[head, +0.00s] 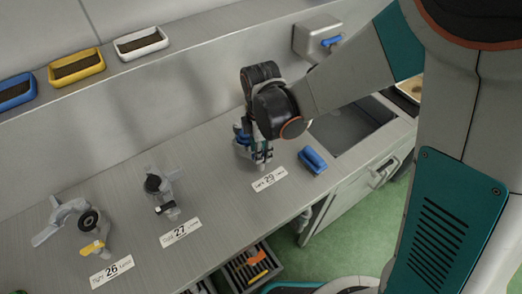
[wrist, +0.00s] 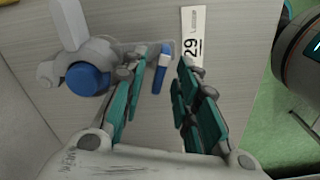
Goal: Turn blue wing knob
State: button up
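The blue wing knob (wrist: 160,70) shows in the wrist view as a narrow upright blue bar. It belongs to a grey valve body (wrist: 70,25) with a round blue cap (wrist: 85,80) on its left. My gripper (wrist: 158,72) is open, with its teal-padded fingers on either side of the knob and visible gaps on both sides. In the head view my gripper (head: 262,160) points down at this valve, just behind the label 29 (head: 269,179). The arm and fingers hide most of the valve there.
Two other valves stand to the left: one with a yellow knob (head: 92,248) at label 26, one with a black knob (head: 167,211) at label 27. A blue-handled brush-like block (head: 313,160) lies close right of my gripper, before a sink (head: 350,130). Trays line the back ledge.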

jog(key=shift+f, duration=0.4)
grip_shut()
